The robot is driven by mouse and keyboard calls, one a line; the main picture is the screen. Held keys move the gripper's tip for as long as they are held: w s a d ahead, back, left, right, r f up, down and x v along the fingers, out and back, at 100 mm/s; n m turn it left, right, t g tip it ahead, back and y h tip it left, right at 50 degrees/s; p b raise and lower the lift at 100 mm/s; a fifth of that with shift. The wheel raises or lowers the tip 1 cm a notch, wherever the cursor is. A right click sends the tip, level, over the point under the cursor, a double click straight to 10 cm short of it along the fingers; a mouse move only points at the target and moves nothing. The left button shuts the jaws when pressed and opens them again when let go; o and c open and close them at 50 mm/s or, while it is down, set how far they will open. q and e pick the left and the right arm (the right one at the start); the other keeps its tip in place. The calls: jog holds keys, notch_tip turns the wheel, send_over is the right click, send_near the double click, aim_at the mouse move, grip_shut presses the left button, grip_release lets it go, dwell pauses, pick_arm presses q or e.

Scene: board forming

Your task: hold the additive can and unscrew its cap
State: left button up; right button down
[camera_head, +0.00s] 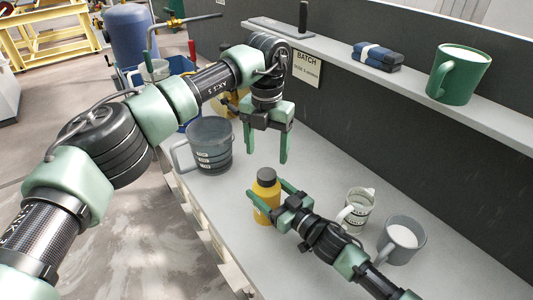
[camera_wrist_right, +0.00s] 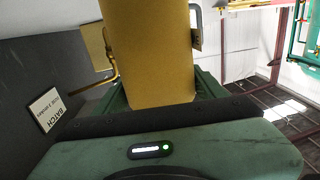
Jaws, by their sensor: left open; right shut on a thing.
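The additive can (camera_head: 265,196) is yellow with a dark cap (camera_head: 266,176) on top. It stands upright at the bench, and its body fills the upper middle of the right wrist view (camera_wrist_right: 153,55). My right gripper (camera_head: 264,198) is shut on the can's body, below the cap. My left gripper (camera_head: 268,158) is open and empty, with its fingers pointing down above and slightly behind the can, apart from the cap. The far side of the can is hidden.
A white mug (camera_head: 357,209) and a grey mug (camera_head: 402,240) stand to the right, near my right arm.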

aim_at(267, 173)
pick_arm(q)
jog(key=m, duration=1.6)
jog(key=shift+m, duration=0.4)
jog(key=m, duration=1.5)
jog(key=shift+f+m, duration=0.35)
jog(key=shift+m, duration=0.15)
notch_tip(267, 173, down, 7)
jog(key=shift+f, duration=0.15)
